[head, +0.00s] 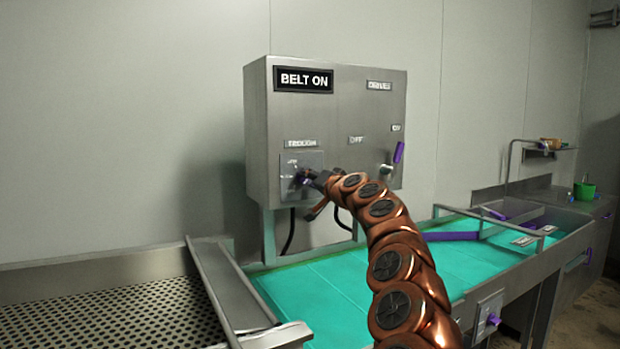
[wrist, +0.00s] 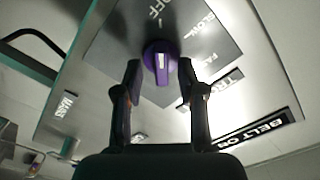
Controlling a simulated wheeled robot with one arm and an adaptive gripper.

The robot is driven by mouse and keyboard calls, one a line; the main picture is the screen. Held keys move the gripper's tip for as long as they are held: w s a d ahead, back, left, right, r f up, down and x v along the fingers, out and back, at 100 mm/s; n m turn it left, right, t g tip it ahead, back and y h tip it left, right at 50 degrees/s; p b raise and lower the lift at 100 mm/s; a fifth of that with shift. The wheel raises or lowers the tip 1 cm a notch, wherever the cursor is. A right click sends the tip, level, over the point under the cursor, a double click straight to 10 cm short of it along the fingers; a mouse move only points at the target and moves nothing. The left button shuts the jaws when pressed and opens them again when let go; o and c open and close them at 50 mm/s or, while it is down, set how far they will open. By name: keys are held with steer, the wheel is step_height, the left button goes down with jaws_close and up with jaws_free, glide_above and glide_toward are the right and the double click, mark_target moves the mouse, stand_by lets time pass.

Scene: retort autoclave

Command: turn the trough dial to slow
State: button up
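The trough dial (wrist: 160,56) is a purple knob with a white mark, on a grey plate lettered OFF, SLOW and what reads as FA. I cannot tell for sure which word its mark points to. My gripper (wrist: 159,70) is open, with one finger on each side of the dial and a gap visible on both sides. In the head view my gripper (head: 308,182) is at the plate (head: 289,163) under the TROUGH label (head: 302,143), and it largely hides the dial.
The steel control box (head: 352,110) carries a BELT ON sign (head: 304,79) and a purple-handled drives switch (head: 399,152) at right. Below lie a teal trough (head: 340,285) and a perforated tray (head: 130,315). Black cables hang under the box. A sink bench stands at far right.

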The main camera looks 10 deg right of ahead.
steer(key=shift+w+a, duration=0.15)
stand_by(0.3)
jaws_close()
